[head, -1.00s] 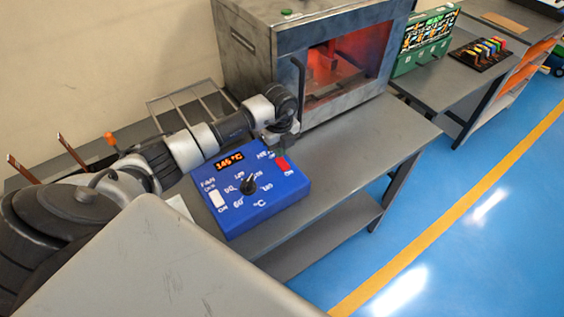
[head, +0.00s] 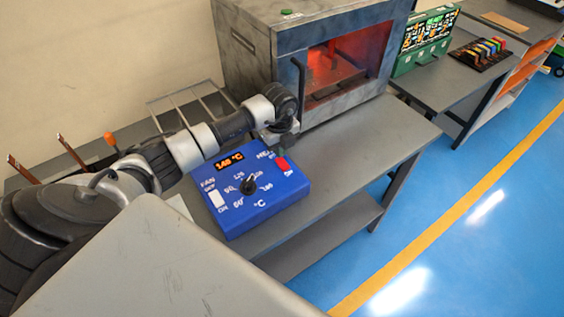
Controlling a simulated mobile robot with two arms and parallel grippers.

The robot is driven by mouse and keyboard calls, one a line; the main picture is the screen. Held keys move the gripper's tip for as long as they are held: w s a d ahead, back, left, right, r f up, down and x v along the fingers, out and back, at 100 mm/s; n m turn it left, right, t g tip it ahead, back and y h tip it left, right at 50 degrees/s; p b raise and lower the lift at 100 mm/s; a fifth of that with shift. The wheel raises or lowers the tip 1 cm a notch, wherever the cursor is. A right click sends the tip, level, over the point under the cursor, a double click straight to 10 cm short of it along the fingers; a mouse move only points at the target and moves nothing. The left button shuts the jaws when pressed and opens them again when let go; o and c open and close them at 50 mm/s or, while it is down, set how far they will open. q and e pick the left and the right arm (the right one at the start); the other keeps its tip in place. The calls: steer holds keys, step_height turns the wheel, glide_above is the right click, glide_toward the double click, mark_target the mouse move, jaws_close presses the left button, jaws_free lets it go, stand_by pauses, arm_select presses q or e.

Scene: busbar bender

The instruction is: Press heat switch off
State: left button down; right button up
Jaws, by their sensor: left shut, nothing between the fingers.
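The blue control box (head: 262,208) lies on the grey bench with its face up. Its orange display (head: 229,162) reads about 148 °C. The red heat switch (head: 284,165) is at the box's upper right, beside the partly covered HEAT label. My left gripper (head: 281,148) is shut and empty, pointing down just above the switch's upper end. I cannot tell whether the fingertips touch it. A black dial (head: 248,187) sits in the middle and a white fan switch (head: 216,199) at the left. My right gripper is not in view.
A grey oven (head: 262,60) with a glowing orange window and a dark vertical handle (head: 299,80) stands close behind my left gripper. A wire rack (head: 190,103) lies left of it. The bench (head: 370,135) is clear to the right of the box.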

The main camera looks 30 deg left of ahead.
arm_select(q)
steer(key=shift+s+f+b, duration=0.1)
steer(key=shift+f+b, duration=0.95)
steer(key=shift+f, duration=0.35)
stand_by(0.8)
steer(key=shift+r, duration=0.1)
steer(key=shift+r+p, duration=0.9)
step_height(320, 180, up, 5)
steer(key=p, duration=0.4)
